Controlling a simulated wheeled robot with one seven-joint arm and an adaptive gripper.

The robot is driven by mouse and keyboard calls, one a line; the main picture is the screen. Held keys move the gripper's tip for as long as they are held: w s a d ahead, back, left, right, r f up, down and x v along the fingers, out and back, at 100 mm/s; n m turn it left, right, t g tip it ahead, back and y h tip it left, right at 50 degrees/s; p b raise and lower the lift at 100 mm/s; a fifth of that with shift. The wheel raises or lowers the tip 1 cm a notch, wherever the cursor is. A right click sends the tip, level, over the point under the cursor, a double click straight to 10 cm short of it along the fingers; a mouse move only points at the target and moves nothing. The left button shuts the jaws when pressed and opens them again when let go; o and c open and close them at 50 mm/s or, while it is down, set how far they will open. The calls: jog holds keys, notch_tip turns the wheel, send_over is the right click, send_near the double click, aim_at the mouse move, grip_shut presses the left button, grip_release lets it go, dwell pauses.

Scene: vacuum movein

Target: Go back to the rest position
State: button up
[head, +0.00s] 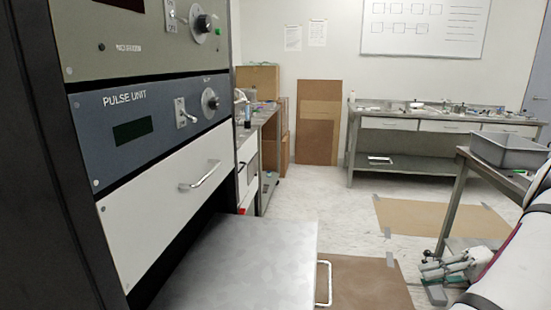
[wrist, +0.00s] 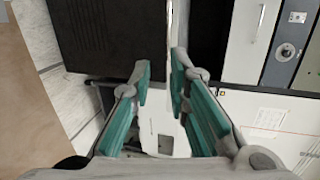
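My gripper (head: 428,272) shows at the lower right of the head view, at the end of my white arm. It appears clear of the furniture, with floor behind it. In the wrist view my gripper (wrist: 160,65) has its two teal-padded fingers spread with a gap between the tips. It is open, and I see nothing held in it. The tips are closer together than the finger bases.
At left stands a rack with a pulse unit (head: 150,125) and a white handled drawer (head: 165,215). A grey metal surface (head: 240,260) with a white handle (head: 324,283) juts out below. A workbench (head: 465,190) holds a grey tray (head: 508,152) at right. Floor shows between.

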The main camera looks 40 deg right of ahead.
jog(key=w+a+r+n+g+p, duration=0.3)
jog(key=w+a+r+g, duration=0.5)
jog(key=w+r, duration=0.4)
jog(key=w+a+r+n+g+h+p, duration=0.1)
jog(key=w+a+r+h+p, duration=0.1)
jog(key=a+r, duration=0.35)
jog(key=w+a+r+n+g+h+p, duration=0.1)
jog(key=w+a+r+g+h, duration=0.15)
jog(key=a, duration=0.55)
jog(key=s+a+r+n+t+h+p, duration=0.1)
jog(key=s+a+r+h+p, duration=0.1)
jog(key=a, duration=0.5)
jog(key=s+a+r+n+t+h+p, duration=0.1)
jog(key=s+a+r+n+t+p, duration=0.1)
jog(key=s+a+r, duration=0.2)
jog(key=s+a+r+n+t+h+p, duration=0.1)
jog(key=s+a+r+n+h+p, duration=0.1)
jog(key=a, duration=0.8)
notch_tip(320, 180, up, 3)
jog(key=shift+s+a+r+t+h+p, duration=0.2)
jog(key=shift+s+a+t+h+p, duration=0.2)
jog(key=shift+s, duration=0.6)
